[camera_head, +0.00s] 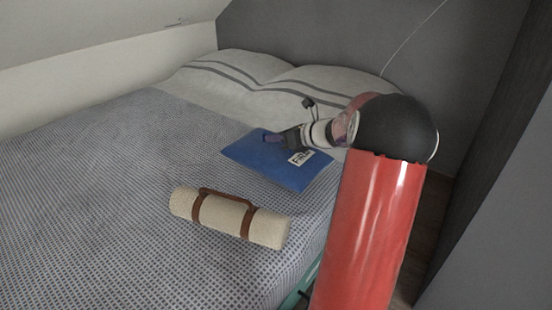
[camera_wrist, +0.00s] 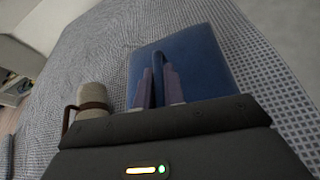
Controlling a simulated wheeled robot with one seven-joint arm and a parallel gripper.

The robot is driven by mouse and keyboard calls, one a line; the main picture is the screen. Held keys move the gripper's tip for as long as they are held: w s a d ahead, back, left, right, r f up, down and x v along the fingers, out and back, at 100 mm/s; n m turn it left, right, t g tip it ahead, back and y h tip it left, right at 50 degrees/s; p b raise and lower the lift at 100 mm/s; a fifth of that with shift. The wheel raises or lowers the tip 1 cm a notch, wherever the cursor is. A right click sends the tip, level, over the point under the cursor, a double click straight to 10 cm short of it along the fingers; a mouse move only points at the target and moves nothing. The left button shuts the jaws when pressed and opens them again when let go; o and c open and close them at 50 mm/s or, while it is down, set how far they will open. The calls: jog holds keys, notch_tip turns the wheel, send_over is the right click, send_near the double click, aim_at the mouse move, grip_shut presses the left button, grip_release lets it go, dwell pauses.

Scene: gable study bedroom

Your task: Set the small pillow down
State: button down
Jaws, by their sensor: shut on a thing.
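The small pillow (camera_head: 262,157) is blue with a white lettered label, and appears at or just above the patterned bed cover, in front of the large pillows. I cannot tell whether its underside touches the bed. My gripper (camera_head: 272,141) is shut on the small pillow near its upper middle. In the wrist view the small pillow (camera_wrist: 205,58) lies beyond my gripper (camera_wrist: 158,72), whose fingers pinch a raised fold of blue cloth. Part of the pillow's far right side is hidden by my arm in the head view.
A rolled cream blanket (camera_head: 228,218) with brown straps lies on the bed (camera_head: 110,190), close in front of the pillow. Large striped pillows (camera_head: 245,85) lie at the head, by the grey wall. The bed's left side is clear.

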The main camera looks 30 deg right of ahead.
aim_at(276, 154)
jog(key=shift+f+b, duration=0.65)
jog(key=shift+f, duration=2.15)
jog(key=shift+f, duration=0.1)
jog(key=c, duration=1.5)
grip_release()
